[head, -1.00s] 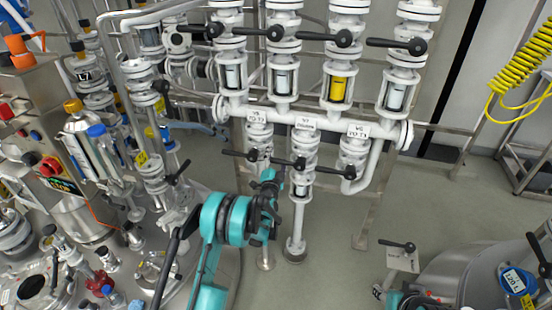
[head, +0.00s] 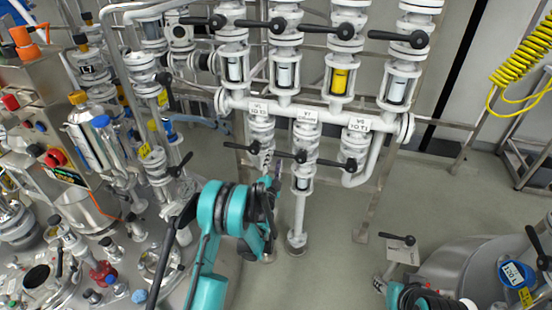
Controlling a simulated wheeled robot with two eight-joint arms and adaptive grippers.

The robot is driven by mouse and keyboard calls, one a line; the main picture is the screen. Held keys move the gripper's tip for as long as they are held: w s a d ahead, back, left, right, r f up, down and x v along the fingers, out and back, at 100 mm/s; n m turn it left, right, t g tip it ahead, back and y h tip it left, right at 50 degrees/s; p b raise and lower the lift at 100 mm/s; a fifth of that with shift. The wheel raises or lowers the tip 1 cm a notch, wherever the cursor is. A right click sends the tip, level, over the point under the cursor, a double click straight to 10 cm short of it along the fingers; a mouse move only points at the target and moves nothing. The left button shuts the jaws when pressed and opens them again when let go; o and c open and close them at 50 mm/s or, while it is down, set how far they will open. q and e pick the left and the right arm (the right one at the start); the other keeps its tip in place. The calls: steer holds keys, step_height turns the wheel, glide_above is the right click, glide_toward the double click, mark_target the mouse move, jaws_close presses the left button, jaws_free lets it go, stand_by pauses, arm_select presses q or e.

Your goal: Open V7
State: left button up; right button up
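The V7 label plate (head: 304,115) is on the horizontal manifold, between two similar plates. Below it is the white V7 valve (head: 303,172) with a black lever (head: 286,154). The lever reaches level to the left from its dark hub, across the vertical pipe. My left gripper (head: 275,178) is just below and beside the lever's left end, close to the valve body. It is small and partly hidden by my teal wrist, so its opening and any contact with the lever are unclear.
Similar levers flank V7: one on the left valve (head: 240,147), one on the right valve (head: 335,164). Sight glasses and more levers stand above the manifold. A steel vessel (head: 470,270) is at lower right, crowded equipment at left. The floor (head: 330,265) is open below.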

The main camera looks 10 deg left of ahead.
arm_select(q)
steer(key=shift+s+f, duration=0.1)
steer(key=shift+s, duration=0.8)
